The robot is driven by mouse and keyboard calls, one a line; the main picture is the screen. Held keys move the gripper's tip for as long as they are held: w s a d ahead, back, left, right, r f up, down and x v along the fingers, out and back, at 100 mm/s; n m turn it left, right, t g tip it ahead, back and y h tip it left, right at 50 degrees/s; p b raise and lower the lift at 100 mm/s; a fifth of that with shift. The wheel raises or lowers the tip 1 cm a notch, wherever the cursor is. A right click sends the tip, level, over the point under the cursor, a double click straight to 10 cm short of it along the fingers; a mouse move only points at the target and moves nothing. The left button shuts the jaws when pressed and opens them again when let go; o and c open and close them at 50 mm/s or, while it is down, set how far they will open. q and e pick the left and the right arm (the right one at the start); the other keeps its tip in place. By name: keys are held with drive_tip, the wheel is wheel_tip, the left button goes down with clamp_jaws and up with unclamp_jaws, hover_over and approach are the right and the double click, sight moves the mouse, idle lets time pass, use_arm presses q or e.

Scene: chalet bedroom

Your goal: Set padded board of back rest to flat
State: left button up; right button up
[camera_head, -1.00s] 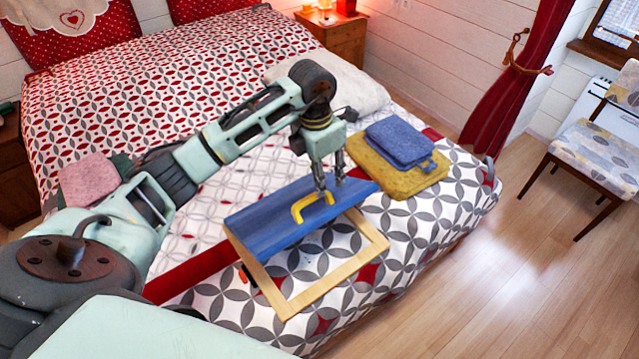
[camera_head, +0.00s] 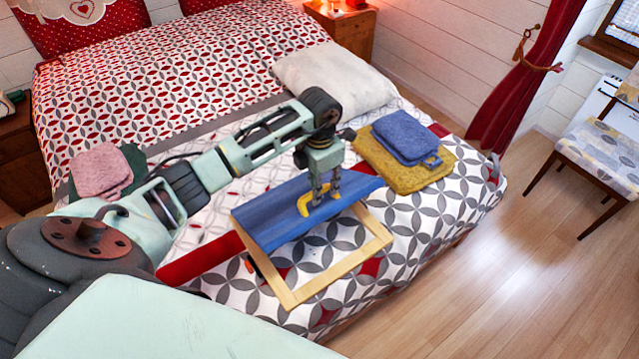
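The back rest lies on the bed. Its blue padded board (camera_head: 290,225) is tilted up over a pale wooden frame (camera_head: 340,267), which rests on the patterned cover. A yellow handle (camera_head: 303,204) sticks up from the board. My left gripper (camera_head: 326,198) points down at the handle, with its fingertips at the handle's right part and overlapping it. Whether the fingers are closed on the handle is too small to tell. The far side of the board's support is hidden. My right gripper is not in view.
A blue folded cloth (camera_head: 402,133) lies on a yellow one (camera_head: 392,173) to the right of the back rest. A pale pillow (camera_head: 335,80) lies behind, and a pink cloth (camera_head: 100,174) at left. Wooden floor (camera_head: 500,270) is clear at right, before a chair (camera_head: 600,150).

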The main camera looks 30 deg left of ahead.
use_arm(q)
clamp_jaws()
drive_tip(key=shift+r, duration=0.1)
idle(0.3)
